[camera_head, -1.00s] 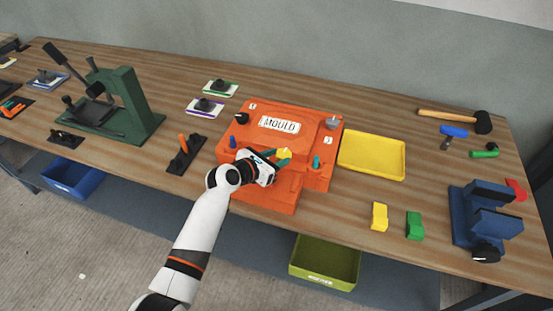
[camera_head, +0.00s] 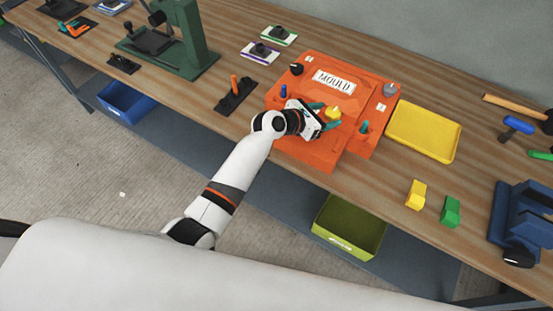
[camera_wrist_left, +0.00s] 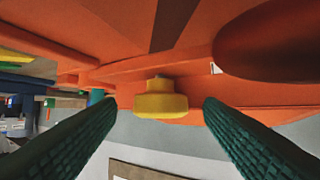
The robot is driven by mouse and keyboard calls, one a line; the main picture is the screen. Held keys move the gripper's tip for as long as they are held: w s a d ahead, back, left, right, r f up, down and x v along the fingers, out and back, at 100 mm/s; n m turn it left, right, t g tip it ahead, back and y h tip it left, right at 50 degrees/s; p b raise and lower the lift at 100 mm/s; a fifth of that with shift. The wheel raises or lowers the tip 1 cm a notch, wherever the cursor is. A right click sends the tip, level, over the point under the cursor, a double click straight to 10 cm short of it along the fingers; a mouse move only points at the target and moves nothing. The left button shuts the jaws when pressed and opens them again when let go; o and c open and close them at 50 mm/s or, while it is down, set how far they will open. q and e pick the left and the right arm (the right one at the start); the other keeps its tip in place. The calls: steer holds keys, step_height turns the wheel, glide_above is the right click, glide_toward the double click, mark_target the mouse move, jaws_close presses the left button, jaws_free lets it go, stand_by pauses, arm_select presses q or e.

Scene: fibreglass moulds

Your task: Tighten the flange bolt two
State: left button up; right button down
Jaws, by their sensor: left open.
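The orange mould (camera_head: 311,147) lies on the bench with a white MOULD label on top. A yellow bolt head (camera_head: 334,112) stands on its front part, and it also shows in the left wrist view (camera_wrist_left: 160,104). My left gripper (camera_head: 328,116) is open at the yellow bolt. In the left wrist view its green ridged fingers are on either side of the bolt, with a gap on each side. A blue bolt (camera_head: 283,91) and a teal bolt (camera_head: 364,127) stand left and right on the mould. I cannot read which bolt is number two. My right gripper is out of view.
A black knob (camera_head: 296,69) and a grey knob (camera_head: 390,90) sit at the mould's back corners. A yellow tray (camera_head: 424,131) is right of the mould. Yellow (camera_head: 416,194) and green (camera_head: 450,211) blocks and a blue vice (camera_head: 524,215) stand further right. A green press (camera_head: 190,35) stands left.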

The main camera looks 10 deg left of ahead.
arm_select(q)
steer(key=shift+s+d+n+t+y+p, duration=0.15)
steer(key=shift+n+t+y+p, duration=0.15)
steer(key=shift+n+t+y, duration=0.25)
steer(key=shift+s+a+r+n, duration=0.2)
steer(key=shift+n, duration=0.05)
steer(key=v, duration=1.2)
steer(key=s+a+f+m+g+y, duration=0.1)
steer(key=s+a+f+m, duration=0.1)
steer(key=s+f+m, duration=0.3)
steer(key=s+a+f+m+g+y+b, duration=0.1)
steer(key=s+f+m, duration=0.3)
steer(key=f, duration=1)
steer(key=s+a+f+m+g+y, duration=0.3)
steer(key=s+a+f+m, duration=0.1)
steer(key=f+m, duration=0.5)
steer(key=shift+s+f+b, duration=0.3)
steer(key=shift+s+f, duration=0.4)
steer(key=shift+s, duration=0.1)
steer(key=shift+y, duration=0.25)
steer(key=shift+c, duration=0.5)
